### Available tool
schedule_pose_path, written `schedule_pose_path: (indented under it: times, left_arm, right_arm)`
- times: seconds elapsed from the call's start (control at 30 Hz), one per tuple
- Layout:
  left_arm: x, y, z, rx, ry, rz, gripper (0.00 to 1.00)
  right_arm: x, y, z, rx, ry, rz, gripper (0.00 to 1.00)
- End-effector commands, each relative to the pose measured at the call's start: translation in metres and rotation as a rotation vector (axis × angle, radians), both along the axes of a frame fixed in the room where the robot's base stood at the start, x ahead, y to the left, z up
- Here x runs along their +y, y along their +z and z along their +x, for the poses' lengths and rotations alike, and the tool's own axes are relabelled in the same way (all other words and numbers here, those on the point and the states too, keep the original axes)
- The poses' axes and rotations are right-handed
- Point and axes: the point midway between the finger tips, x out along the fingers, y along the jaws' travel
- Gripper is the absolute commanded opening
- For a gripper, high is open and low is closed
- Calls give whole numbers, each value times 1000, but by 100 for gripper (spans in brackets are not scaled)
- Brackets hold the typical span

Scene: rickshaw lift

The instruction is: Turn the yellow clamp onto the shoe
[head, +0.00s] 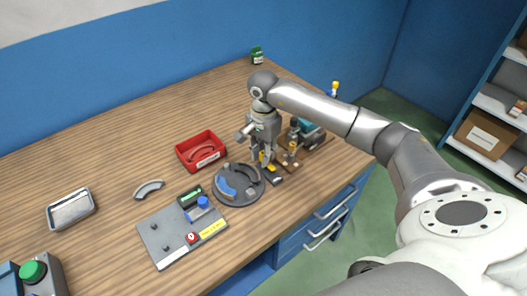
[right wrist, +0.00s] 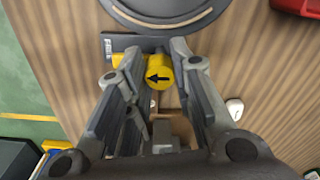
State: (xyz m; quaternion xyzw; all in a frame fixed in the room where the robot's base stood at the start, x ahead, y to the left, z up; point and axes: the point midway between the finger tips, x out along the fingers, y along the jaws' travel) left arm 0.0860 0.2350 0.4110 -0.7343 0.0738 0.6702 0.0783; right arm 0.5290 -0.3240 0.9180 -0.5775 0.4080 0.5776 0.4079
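The yellow clamp (right wrist: 159,73) has a round knob with a black arrow that points left in the right wrist view. It stands beside a dark plate with small white lettering (right wrist: 122,42), at the edge of the round grey plate (right wrist: 205,25). In the head view the round grey plate (head: 241,199) carries a blue curved shoe (head: 225,187) and a grey curved piece. My right gripper (right wrist: 152,68) is open, pointing down, with its fingers either side of the clamp and a visible gap on the left. In the head view my right gripper (head: 263,157) partly hides the clamp. My left gripper is not in view.
A red tray (head: 190,163) holds a curved piece. A loose grey curved piece (head: 149,189) lies on the wooden bench. A grey panel (head: 160,246) with a red knob stands in front. A teal device (head: 308,131) stands right of my gripper. The bench's back left is clear.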

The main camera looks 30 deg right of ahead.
Motion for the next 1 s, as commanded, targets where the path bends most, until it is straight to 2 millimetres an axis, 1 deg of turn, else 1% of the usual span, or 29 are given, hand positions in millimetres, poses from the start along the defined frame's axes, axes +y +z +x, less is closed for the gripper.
schedule_pose_path:
  times: [0.03, 0.07, 0.27, 0.47, 0.67, 1.0]
  left_arm:
    - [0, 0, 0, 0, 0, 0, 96]
    - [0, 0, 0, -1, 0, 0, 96]
    - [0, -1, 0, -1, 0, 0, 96]
    - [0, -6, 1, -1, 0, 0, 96]
    - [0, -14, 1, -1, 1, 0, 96]
    - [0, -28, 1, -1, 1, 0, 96]
  right_arm:
    - [0, 0, 0, 0, 0, 0, 3]
    - [0, 0, 0, 0, 0, 0, 0]
    - [0, 0, 0, 0, -11, 0, 0]
    - [0, -1, 0, 0, -77, -1, 0]
    - [-1, -2, 0, -1, -219, -1, 0]
    - [0, -1, 1, -3, -536, 0, 0]
